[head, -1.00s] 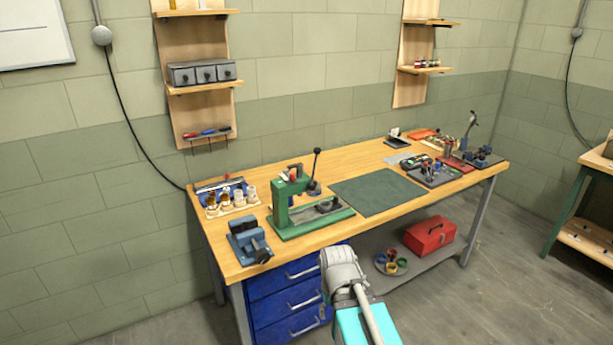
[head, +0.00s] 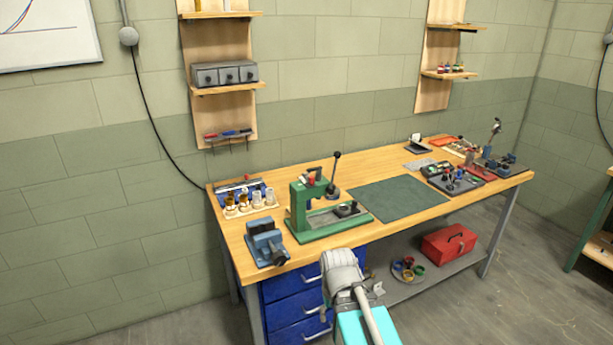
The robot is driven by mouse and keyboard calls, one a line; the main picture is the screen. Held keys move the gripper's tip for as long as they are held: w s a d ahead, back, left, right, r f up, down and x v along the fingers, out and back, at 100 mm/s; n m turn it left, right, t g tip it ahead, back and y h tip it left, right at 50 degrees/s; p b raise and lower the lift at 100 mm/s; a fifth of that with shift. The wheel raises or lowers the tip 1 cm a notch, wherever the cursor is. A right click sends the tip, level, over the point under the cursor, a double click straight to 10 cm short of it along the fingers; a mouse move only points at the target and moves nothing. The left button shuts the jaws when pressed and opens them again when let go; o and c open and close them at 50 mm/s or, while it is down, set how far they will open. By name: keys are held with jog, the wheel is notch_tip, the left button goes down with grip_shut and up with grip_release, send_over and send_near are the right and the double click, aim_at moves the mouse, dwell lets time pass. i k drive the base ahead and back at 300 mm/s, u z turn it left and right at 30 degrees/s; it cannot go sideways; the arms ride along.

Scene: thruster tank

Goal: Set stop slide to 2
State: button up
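A green press-like fixture (head: 300,212) with a dark lever stands on the near left half of the wooden workbench (head: 420,215). A grey slide bed with a dark round part (head: 346,209) lies along its base. I cannot make out a stop slide, its scale or any numbers at this size. My arm rises from the bottom centre, in front of the bench's near edge. Its grey rounded joint shows just below the press. No gripper fingers show, so I cannot see whether the gripper is open or shut.
A blue vise (head: 266,243) and a holder with several small cups (head: 245,208) stand left of the press. A dark green mat (head: 400,198) lies clear to its right. Fixtures and trays fill the bench's far right. A red toolbox (head: 448,243) sits on the lower shelf.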

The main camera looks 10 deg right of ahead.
aim_at(308, 181)
jog(key=i, duration=0.85)
jog(key=z, duration=0.05)
